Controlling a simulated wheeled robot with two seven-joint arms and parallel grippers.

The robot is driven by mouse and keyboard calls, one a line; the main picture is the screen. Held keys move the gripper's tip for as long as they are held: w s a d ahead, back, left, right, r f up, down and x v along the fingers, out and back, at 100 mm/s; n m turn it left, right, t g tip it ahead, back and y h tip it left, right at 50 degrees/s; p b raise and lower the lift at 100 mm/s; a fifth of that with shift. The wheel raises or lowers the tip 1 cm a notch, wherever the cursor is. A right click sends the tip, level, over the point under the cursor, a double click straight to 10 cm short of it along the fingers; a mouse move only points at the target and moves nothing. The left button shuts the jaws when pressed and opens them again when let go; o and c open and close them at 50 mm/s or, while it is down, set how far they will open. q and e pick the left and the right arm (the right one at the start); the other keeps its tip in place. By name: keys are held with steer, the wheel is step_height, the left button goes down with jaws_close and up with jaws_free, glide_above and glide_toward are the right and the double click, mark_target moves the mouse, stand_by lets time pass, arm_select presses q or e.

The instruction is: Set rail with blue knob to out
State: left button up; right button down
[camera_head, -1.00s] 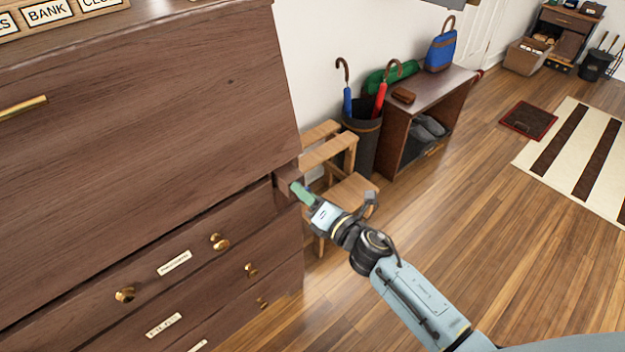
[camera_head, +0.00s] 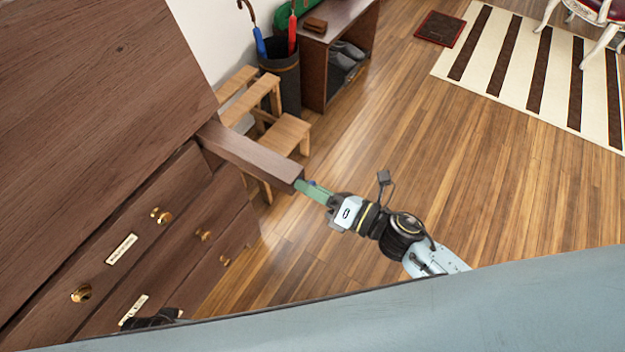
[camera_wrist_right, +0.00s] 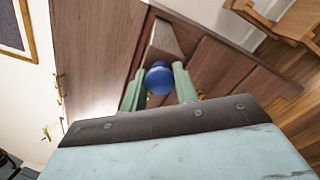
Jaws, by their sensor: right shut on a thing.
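The rail (camera_head: 250,158) is a brown wooden bar that sticks well out of the front of the desk, just below the large slanted panel. The rail also shows foreshortened behind the knob in the wrist view (camera_wrist_right: 166,42).
Drawers with brass knobs (camera_head: 161,215) lie below the rail. A wooden step chair (camera_head: 285,133) stands close behind the rail, with an umbrella bin (camera_head: 284,84) and a shoe bench (camera_head: 318,58) beyond.

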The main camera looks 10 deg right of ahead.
steer(key=shift+d, duration=0.1)
steer(key=c, duration=1.4)
jaws_free()
steer(key=o, duration=0.3)
steer(key=shift+s+d, duration=0.15)
steer(key=shift+s, duration=0.05)
arm_select(q)
steer(key=shift+s+a+f+p, duration=0.35)
steer(key=shift+s+a+f, duration=0.15)
steer(key=shift+f, duration=0.2)
arm_select(e)
steer(key=v, duration=1.3)
steer(key=shift+s, duration=0.1)
arm_select(q)
steer(key=shift+a, duration=0.1)
